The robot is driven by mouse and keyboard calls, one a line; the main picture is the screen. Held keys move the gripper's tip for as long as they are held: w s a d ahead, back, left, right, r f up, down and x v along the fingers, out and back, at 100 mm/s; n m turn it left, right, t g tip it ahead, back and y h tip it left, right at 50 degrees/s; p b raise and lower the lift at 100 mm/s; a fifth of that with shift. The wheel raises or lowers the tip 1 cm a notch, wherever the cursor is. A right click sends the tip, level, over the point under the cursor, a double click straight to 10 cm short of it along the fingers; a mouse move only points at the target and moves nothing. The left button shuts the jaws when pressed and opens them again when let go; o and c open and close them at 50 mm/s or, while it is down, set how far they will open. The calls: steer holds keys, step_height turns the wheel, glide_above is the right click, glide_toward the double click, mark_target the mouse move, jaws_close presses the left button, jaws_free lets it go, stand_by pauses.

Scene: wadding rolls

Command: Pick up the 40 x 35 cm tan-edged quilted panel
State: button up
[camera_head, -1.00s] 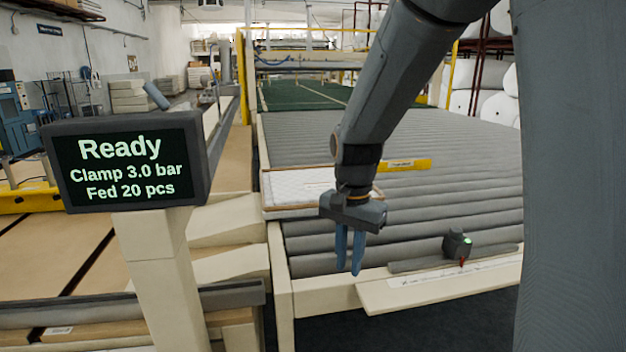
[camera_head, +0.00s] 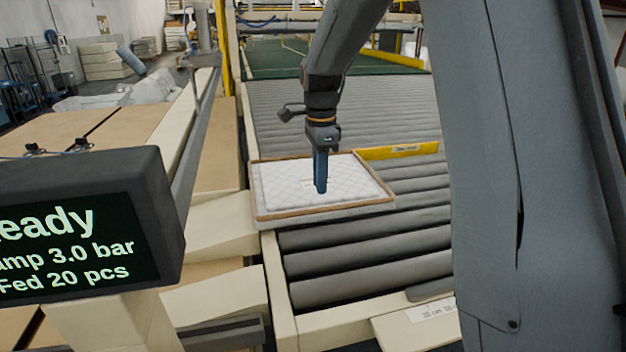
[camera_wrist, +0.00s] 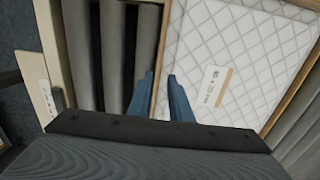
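The tan-edged quilted panel (camera_head: 275,187) lies flat on the grey rollers, near their left edge. It is white with a diamond quilt pattern and a tan border. In the wrist view the panel (camera_wrist: 245,40) fills the right half and carries a white and tan label. My gripper (camera_head: 320,190) points down in front of or above the panel; I cannot tell the height from the head view. In the wrist view my gripper (camera_wrist: 161,80) has its fingers apart, with the panel's tan left border appearing between them. Nothing is held, and contact is not clear.
The roller table (camera_head: 360,265) extends ahead, with a yellow bar (camera_head: 398,151) just behind the panel. A dark display screen (camera_head: 65,245) stands at near left. Cream sloped boards (camera_head: 215,225) lie left of the rollers. Bare rollers lie right of and in front of the panel.

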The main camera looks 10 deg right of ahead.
mark_target(321, 207)
steer(key=shift+s+d+f+p, duration=0.1)
steer(key=shift+f+p, duration=0.55)
steer(key=shift+f, duration=1.05)
steer(key=shift+s+d+f+p, duration=0.1)
steer(key=shift+f+p, duration=0.5)
steer(key=shift+f, duration=1.05)
steer(key=shift+c, duration=0.2)
jaws_close()
